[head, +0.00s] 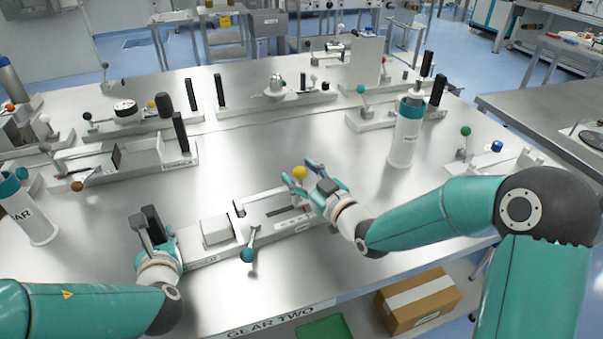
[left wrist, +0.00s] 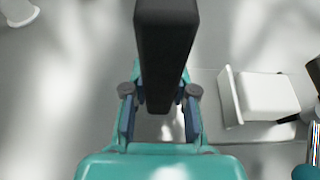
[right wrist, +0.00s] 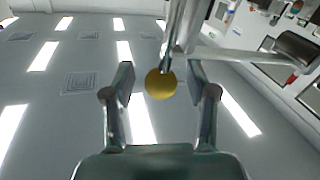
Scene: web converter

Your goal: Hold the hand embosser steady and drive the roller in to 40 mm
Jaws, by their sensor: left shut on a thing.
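The hand embosser (head: 268,222) lies along the front of the steel table, with a white block, a slotted right part, a teal-ball lever (head: 248,254) and a yellow ball knob (head: 300,172). My left gripper (head: 150,236) is shut on the upright black handle (left wrist: 166,50) at its left end; the handle rises between the fingers in the left wrist view. My right gripper (head: 302,180) is open at the yellow knob. In the right wrist view the knob (right wrist: 160,84) sits between the spread fingers, with gaps on both sides. I cannot single out the roller or read a scale.
Other lever fixtures (head: 128,165) line the back and left of the table. A white bottle with a teal top (head: 404,135) stands right of centre, another (head: 30,212) at far left. The table between the embosser and the back fixtures is clear. A cardboard box (head: 418,298) sits below.

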